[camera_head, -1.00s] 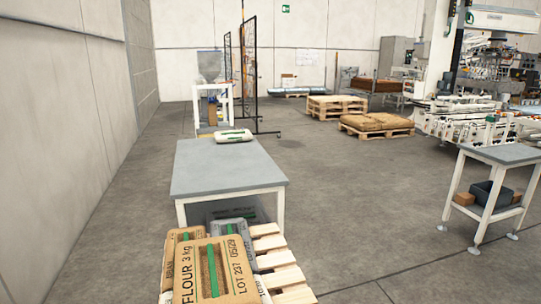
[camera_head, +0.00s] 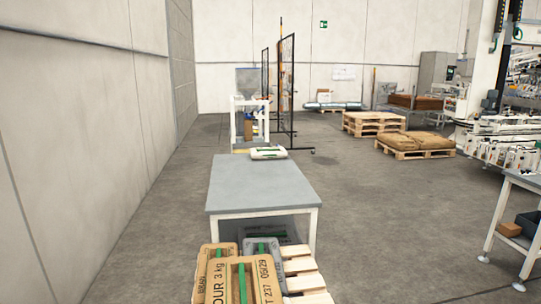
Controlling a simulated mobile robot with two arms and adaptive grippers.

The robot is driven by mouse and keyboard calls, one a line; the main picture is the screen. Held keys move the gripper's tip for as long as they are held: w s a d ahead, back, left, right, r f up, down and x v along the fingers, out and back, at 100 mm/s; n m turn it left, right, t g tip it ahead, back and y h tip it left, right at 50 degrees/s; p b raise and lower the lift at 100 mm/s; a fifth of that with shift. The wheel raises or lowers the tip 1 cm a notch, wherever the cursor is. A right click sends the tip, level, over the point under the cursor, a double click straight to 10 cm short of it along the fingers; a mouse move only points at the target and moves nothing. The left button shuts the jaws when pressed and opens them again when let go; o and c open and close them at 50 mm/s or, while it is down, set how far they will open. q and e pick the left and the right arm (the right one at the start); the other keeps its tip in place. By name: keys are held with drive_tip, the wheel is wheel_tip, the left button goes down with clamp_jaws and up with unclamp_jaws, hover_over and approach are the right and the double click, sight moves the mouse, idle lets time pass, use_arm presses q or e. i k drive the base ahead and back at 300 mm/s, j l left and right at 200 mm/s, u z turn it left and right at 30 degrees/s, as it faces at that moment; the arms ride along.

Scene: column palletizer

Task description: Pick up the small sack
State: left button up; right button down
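A small pale sack (camera_head: 268,153) with a green stripe lies at the far edge of the grey-topped table (camera_head: 262,185). In the foreground, a brown flour sack (camera_head: 222,283) with a green stripe lies on a wooden pallet (camera_head: 303,268), cut off by the bottom edge of the view. A second brown sack (camera_head: 206,259) and a grey sack (camera_head: 262,245) lie just behind it, partly covered. I cannot tell from size alone which sack is the small one. Neither of my grippers shows in the head view.
A pale wall (camera_head: 80,150) runs along the left. Open floor (camera_head: 385,220) lies right of the table. Another table (camera_head: 525,180) stands at the right edge. A pallet with brown sacks (camera_head: 415,142) and a black mesh fence (camera_head: 287,85) stand further back.

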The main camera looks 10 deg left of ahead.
sight(266, 153)
drive_tip(key=i+l+z, duration=0.25)
drive_tip(key=l+z, duration=0.2)
drive_tip(key=i+l+z, duration=0.75)
drive_tip(key=l+z, duration=0.15)
drive_tip(key=i+l+z, duration=0.15)
drive_tip(key=i, duration=0.3)
drive_tip(key=i+l+z, duration=0.1)
drive_tip(key=i, duration=0.35)
drive_tip(key=i+j+u, duration=0.1)
drive_tip(key=i+u, duration=0.15)
drive_tip(key=u, duration=0.15)
drive_tip(key=i+u, duration=0.55)
drive_tip(key=u, duration=0.2)
drive_tip(key=i+l+u, duration=0.15)
drive_tip(key=i+u, duration=0.25)
drive_tip(key=i+j+u, duration=0.2)
drive_tip(key=i, duration=0.95)
drive_tip(key=i+u, duration=0.15)
drive_tip(key=i, duration=1)
drive_tip(key=i+l+u, duration=0.2)
drive_tip(key=i, duration=0.9)
